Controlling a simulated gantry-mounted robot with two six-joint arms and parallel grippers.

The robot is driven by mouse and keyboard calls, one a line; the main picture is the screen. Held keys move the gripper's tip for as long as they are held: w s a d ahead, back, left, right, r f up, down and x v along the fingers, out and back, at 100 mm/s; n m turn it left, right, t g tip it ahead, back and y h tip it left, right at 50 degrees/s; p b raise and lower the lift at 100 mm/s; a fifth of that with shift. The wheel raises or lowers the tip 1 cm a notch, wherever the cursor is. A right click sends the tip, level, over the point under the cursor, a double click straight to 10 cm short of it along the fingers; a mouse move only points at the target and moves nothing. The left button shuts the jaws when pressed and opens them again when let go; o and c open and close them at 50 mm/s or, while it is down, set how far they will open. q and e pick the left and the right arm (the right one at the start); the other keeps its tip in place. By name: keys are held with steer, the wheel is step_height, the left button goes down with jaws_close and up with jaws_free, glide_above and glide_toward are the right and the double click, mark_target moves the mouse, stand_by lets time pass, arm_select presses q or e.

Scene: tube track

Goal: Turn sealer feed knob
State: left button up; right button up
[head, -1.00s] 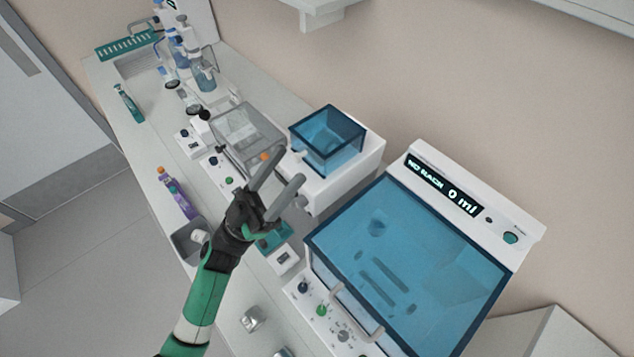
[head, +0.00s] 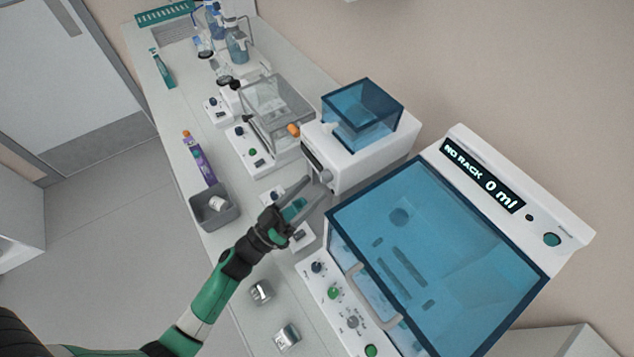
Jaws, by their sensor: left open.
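A white machine (head: 364,155) with a blue see-through box on top stands at the centre; I cannot tell for sure that it is the sealer. A grey round knob (head: 325,177) sits low on its front, and an orange knob (head: 293,130) shows at its left corner. My left gripper (head: 317,188) is open, its two grey fingers pointing up and right at the front of this machine. The fingertips are close to the grey knob; I cannot tell if they touch it. My right gripper is not in view.
A large blue-lidded machine (head: 455,225) with a "NO RACK 0 ml" display stands at right. A clear-covered device (head: 270,115) stands to the left. A grey bin (head: 208,212), a purple bottle (head: 197,158) and metal items (head: 260,292) line the bench's front edge.

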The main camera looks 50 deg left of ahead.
mark_target(326, 177)
arm_select(q)
steer(key=shift+x, duration=1.45)
steer(key=shift+c, duration=0.3)
jaws_close()
